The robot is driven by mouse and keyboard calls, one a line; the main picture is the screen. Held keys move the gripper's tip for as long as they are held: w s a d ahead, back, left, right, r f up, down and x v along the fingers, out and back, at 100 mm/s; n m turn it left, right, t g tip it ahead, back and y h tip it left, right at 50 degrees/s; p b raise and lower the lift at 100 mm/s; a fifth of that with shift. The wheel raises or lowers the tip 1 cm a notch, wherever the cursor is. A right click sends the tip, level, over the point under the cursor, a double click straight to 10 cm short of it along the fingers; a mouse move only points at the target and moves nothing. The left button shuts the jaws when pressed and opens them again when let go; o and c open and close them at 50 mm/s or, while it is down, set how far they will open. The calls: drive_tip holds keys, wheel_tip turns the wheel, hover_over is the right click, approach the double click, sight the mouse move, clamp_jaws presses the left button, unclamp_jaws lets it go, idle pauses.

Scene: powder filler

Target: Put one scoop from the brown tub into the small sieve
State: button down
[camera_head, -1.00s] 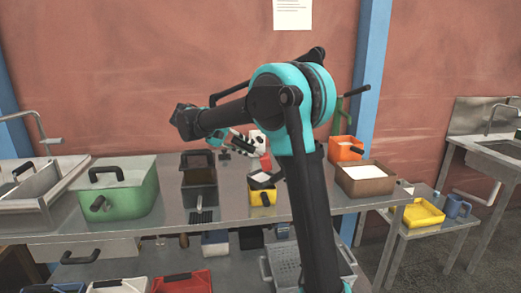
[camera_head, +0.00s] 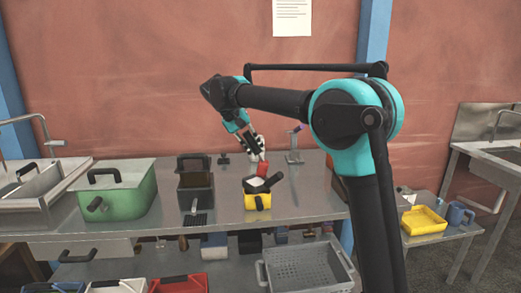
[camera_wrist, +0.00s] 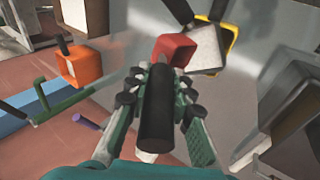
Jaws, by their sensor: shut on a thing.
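My gripper (camera_head: 257,146) is shut on the black handle (camera_wrist: 157,112) of a red scoop (camera_head: 263,169). The scoop's red head in the wrist view (camera_wrist: 175,48) is tipped, and I see no powder in it. It is close beside and slightly above the small sieve (camera_head: 258,184), a dark square frame with a handle on a yellow tub (camera_head: 257,202). The sieve's inside looks white in the wrist view (camera_wrist: 206,49); powder or mesh, I cannot tell surely. The brown tub is hidden behind my arm in the head view.
A dark box (camera_head: 195,184) and a green lidded tub (camera_head: 118,190) stand left of the sieve. A stand (camera_head: 294,146) is behind it to the right. An orange tub (camera_wrist: 80,65) shows in the wrist view. The bench right of the sieve is clear.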

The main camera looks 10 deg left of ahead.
drive_tip(key=d+y, duration=0.4)
drive_tip(key=shift+w+r+m+g, duration=0.2)
drive_tip(key=shift+r+m+g, duration=0.05)
drive_tip(key=shift+m+g, duration=0.05)
drive_tip(key=d+f+m+y, duration=0.1)
drive_tip(key=d+f+y, duration=0.4)
drive_tip(key=y, duration=0.5)
drive_tip(key=shift+w+d+g+y, duration=0.25)
drive_tip(key=shift+d+g+y, duration=0.15)
drive_tip(key=shift+w+d+r, duration=0.1)
